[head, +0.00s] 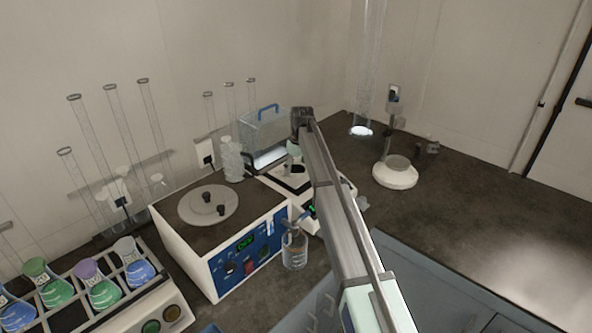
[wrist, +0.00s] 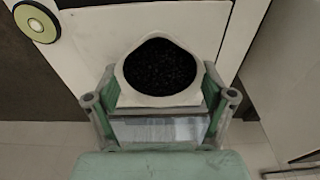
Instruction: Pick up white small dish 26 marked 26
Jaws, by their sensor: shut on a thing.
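A small white dish (wrist: 118,82) filled with black granules is in the wrist view, between the fingers of my gripper (wrist: 160,90). My gripper is shut on the dish, one finger at each side. The dish looks about level, with a pointed lip at the far side. No number 26 can be read on it. In the head view my gripper (head: 294,150) is over the white balance-like instrument (head: 336,190) in the middle, and my arm partly hides it. The dish is too small there to make out clearly.
A sieve shaker-like box (head: 205,240) with a round plate stands left of my gripper. A clear case with a blue handle (head: 266,128) is behind it. A glass bottle (head: 294,250) stands in front. Flasks in a rack (head: 105,285) are at lower left. The right counter is mostly free.

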